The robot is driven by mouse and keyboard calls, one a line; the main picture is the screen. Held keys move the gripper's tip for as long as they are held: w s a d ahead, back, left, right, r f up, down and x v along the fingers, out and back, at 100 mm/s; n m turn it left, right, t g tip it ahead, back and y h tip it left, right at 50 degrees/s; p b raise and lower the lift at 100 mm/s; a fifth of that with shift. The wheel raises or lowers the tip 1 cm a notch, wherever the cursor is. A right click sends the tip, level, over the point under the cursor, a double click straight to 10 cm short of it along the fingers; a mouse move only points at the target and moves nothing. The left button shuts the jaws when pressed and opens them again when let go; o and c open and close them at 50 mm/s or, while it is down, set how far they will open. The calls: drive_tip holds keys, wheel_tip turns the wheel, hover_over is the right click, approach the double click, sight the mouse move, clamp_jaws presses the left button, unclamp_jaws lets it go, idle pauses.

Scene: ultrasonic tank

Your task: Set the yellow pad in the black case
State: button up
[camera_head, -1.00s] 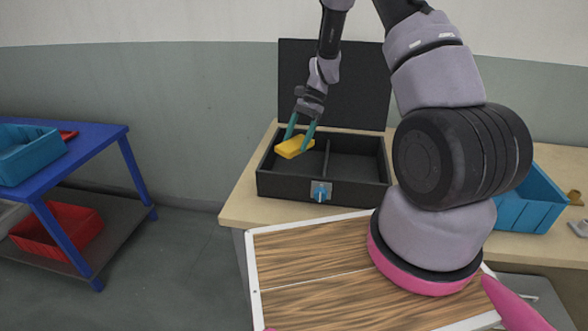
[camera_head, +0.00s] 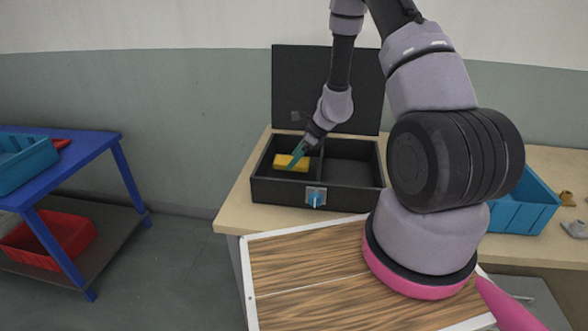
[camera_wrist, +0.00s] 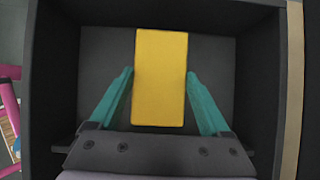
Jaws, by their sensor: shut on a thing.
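The yellow pad (camera_head: 288,163) is in the left compartment of the open black case (camera_head: 287,193). In the wrist view the pad (camera_wrist: 160,85) lies upright in the picture, with dark compartment walls around it. My gripper (camera_head: 295,160) reaches down into that compartment, its teal fingers on the two long sides of the pad. In the wrist view my gripper (camera_wrist: 160,78) is shut on the pad. I cannot tell whether the pad's underside touches the case floor.
The case lid (camera_head: 310,85) stands open at the back. A divider separates the empty right compartment (camera_head: 350,172). A blue bin (camera_head: 525,205) stands to the right on the tan table (camera_head: 235,205). A blue cart (camera_head: 95,155) is at the left.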

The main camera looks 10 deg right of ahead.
sight(294, 167)
drive_tip(key=shift+f, duration=1.95)
drive_tip(key=shift+f, duration=0.15)
drive_tip(key=o, duration=1.1)
drive_tip(key=shift+o, duration=0.2)
drive_tip(key=v, duration=1.2)
drive_tip(key=shift+r, duration=0.25)
